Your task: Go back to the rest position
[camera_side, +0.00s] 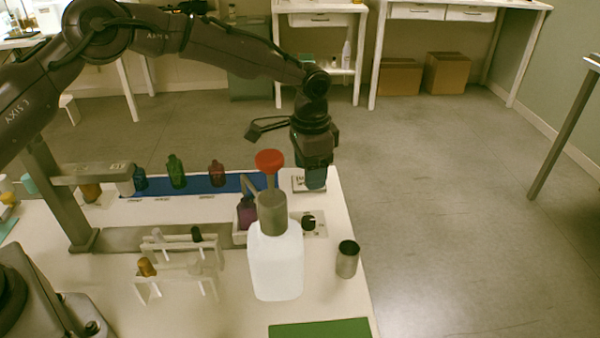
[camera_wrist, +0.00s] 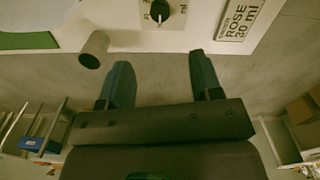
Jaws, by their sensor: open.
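My gripper (camera_side: 316,180) hangs over the far right corner of the table in the side view, pointing down. In the wrist view its two fingers (camera_wrist: 160,78) are wide apart with nothing between them. Below it lies a card (camera_wrist: 238,18) reading "ROSE 30 ml"; in the side view the gripper partly covers it. A green bottle (camera_side: 176,172), a blue bottle (camera_side: 140,178) and a red bottle (camera_side: 216,174) stand along a blue strip (camera_side: 252,182). A purple bottle (camera_side: 246,213) stands behind a white jug, partly hidden.
A black dial (camera_side: 308,221) and a metal cup (camera_side: 347,260) are at the right edge. A small rack (camera_side: 180,245) holds stoppers. A green mat (camera_side: 320,329) lies in front. Floor right is clear.

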